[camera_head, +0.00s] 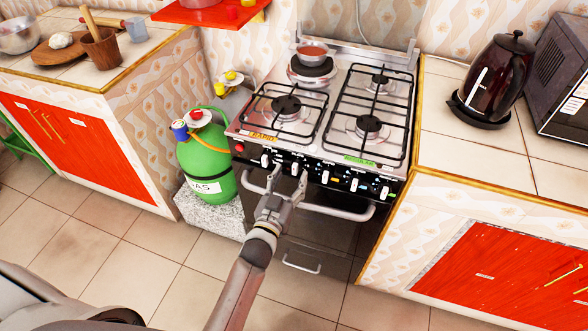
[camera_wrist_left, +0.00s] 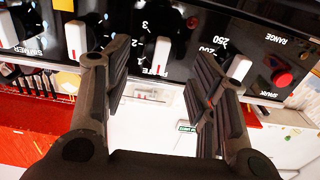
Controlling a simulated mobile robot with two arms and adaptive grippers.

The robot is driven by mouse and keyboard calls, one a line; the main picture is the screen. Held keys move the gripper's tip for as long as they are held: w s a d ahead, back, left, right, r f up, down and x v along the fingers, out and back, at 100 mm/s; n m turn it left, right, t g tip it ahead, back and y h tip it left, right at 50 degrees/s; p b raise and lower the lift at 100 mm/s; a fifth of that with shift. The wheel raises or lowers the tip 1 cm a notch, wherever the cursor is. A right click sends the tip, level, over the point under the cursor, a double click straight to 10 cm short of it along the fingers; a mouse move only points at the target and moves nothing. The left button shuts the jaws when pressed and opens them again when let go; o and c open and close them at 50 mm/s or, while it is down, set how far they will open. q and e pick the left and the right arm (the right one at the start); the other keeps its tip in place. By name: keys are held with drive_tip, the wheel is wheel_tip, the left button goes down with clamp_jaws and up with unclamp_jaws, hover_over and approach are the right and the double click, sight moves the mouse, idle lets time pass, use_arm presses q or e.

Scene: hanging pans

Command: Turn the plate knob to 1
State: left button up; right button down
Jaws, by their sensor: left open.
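The stove's plate knob (camera_head: 294,168), with a white bar handle, is on the black control panel of the gas stove (camera_head: 327,137). In the left wrist view the knob (camera_wrist_left: 161,55) shows beside an upside-down PLATE label, its bar standing roughly upright in the picture. My left gripper (camera_head: 288,181) is in front of the panel. Its fingers (camera_wrist_left: 164,75) are open, one on each side of the plate knob, with a gap to its handle. Whether the fingertips touch the panel I cannot tell. My right gripper is not in view.
The oven knob (camera_wrist_left: 238,66) is close to one finger, and a simmer knob (camera_wrist_left: 76,40) is on the other side. The oven handle (camera_head: 335,210) runs below the panel. A green gas bottle (camera_head: 207,165) stands left of the stove. A small red-filled pan (camera_head: 312,51) sits at the back.

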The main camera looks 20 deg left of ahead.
sight(294, 171)
use_arm(q)
drive_tip(key=shift+w, duration=1.85)
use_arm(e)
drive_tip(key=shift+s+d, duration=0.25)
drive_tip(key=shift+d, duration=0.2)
use_arm(q)
drive_tip(key=shift+d, duration=0.1)
drive_tip(key=c, duration=1)
